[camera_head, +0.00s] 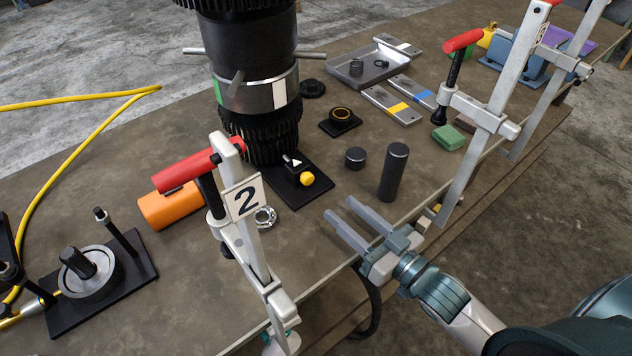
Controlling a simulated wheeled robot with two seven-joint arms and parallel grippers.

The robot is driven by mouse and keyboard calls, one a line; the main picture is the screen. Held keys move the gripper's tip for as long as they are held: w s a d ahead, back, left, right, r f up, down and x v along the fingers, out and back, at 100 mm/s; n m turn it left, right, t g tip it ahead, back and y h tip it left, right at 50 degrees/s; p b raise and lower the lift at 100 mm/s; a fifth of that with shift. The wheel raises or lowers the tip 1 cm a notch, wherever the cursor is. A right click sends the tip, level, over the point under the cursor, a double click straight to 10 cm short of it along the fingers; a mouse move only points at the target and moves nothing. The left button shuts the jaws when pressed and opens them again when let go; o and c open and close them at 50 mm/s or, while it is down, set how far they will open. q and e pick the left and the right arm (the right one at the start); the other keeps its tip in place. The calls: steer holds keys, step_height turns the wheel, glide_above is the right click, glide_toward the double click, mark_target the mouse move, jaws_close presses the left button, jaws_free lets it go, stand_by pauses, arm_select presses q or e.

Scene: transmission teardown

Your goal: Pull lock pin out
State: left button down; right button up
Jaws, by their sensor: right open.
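A yellow knob (307,179), which looks like the lock pin's head, sits at the front of a black base plate (318,192) below the tall dark transmission assembly (248,60). A small white pointer (292,161) lies just behind the knob. The pin's shaft is hidden. My right gripper (342,209) comes in from the lower right and is open and empty. Its fingers point toward the upper left, at the table's front edge, to the right of and nearer than the knob, apart from it. My left gripper is not in view.
A black cylinder (394,172) and a short black puck (355,157) stand to the right of the knob. A second clamp (480,110) is farther right. A metal ring (264,217) lies near the tag.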

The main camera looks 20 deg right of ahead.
mark_target(310, 181)
steer(key=p+x, duration=0.3)
steer(key=x, duration=0.7)
